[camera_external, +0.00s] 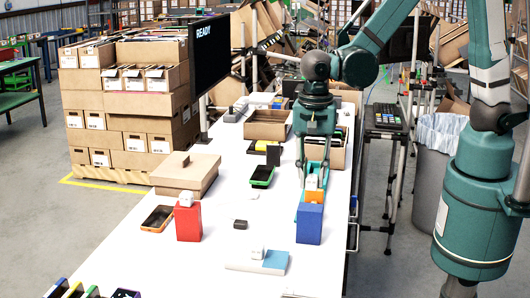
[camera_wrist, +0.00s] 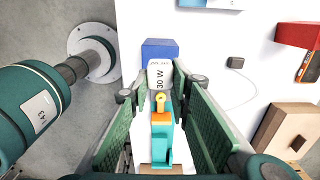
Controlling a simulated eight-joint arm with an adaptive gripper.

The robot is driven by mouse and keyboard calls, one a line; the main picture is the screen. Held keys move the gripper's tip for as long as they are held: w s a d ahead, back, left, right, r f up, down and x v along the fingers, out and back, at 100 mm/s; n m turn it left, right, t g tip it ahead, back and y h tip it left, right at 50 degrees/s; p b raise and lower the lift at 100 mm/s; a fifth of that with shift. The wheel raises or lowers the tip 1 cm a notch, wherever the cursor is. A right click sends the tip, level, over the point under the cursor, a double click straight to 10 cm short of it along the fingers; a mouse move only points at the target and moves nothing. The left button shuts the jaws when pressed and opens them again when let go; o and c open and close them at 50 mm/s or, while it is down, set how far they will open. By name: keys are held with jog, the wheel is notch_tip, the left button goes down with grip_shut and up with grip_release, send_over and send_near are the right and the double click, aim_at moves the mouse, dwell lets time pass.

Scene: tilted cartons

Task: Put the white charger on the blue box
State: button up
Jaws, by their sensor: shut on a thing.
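The white charger (camera_wrist: 158,74), marked "30 W", is between the fingers of my gripper (camera_wrist: 157,88) in the wrist view. My gripper (camera_external: 312,190) is shut on the charger (camera_external: 312,181) in the external view. The blue box (camera_external: 309,224) stands upright on the white table, just in front of the gripper in the external view. In the wrist view the blue box (camera_wrist: 160,49) lies just beyond the charger. An orange block (camera_external: 315,196) shows below the charger, behind the blue box. Whether the charger touches anything below is unclear.
A red box (camera_external: 189,224) with another white charger (camera_external: 186,199) on top stands to the left. A small black charger (camera_external: 240,225) and a white-and-blue flat box (camera_external: 268,262) lie nearby. A brown carton (camera_external: 187,174) and a green-edged phone (camera_external: 262,176) are farther back.

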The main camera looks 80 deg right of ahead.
aim_at(311, 205)
jog(key=shift+f, duration=0.65)
jog(key=shift+f, duration=2.1)
jog(key=shift+f, duration=0.15)
jog(key=o, duration=0.9)
jog(key=shift+r, duration=0.25)
jog(key=shift+r, duration=5.95)
